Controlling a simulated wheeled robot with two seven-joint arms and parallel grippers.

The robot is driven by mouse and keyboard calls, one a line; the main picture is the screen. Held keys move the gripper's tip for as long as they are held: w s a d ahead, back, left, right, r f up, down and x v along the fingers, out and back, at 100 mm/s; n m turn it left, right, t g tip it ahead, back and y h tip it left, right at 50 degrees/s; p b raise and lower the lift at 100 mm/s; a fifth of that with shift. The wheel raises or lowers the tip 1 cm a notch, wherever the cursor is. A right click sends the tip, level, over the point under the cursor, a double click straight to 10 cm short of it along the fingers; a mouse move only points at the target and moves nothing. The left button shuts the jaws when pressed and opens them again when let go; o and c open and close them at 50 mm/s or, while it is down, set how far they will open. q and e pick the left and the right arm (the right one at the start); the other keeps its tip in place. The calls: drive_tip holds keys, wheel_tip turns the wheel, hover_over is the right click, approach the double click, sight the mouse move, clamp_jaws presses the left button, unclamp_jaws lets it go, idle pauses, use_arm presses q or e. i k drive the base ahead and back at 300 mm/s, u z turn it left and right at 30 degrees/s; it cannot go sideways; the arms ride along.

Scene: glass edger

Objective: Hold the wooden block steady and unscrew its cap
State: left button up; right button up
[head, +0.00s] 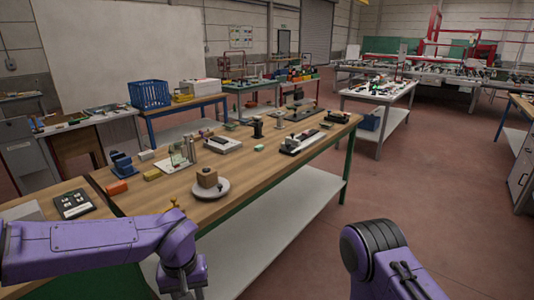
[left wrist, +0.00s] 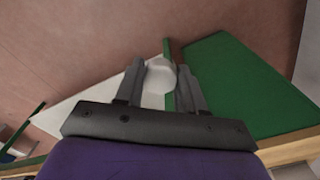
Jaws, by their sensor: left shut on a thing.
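The brown wooden block (head: 207,178) stands on a round pale grey disc (head: 222,189) near the front edge of the wooden table in the head view. Whether a cap sits on its top is too small to tell. My left gripper (head: 188,293) hangs at the bottom of the head view, in front of the table edge and apart from the block. In the left wrist view its fingers (left wrist: 160,84) are shut on a pale rounded thing (left wrist: 159,72), whose identity is unclear. My right arm shows at the lower right of the head view, but its gripper is out of frame.
The wooden table (head: 255,180) has green legs and a white lower shelf (head: 290,205). An orange block (head: 117,187), a yellow block (head: 152,174) and a small brass-coloured piece (head: 175,203) lie around the disc. Open floor (head: 420,190) is to the right.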

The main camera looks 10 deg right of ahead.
sight(207, 178)
drive_tip(key=z, duration=0.8)
drive_tip(key=i, duration=0.7)
drive_tip(key=z, duration=1.1)
drive_tip(key=i, duration=1.95)
drive_tip(key=u, duration=0.8)
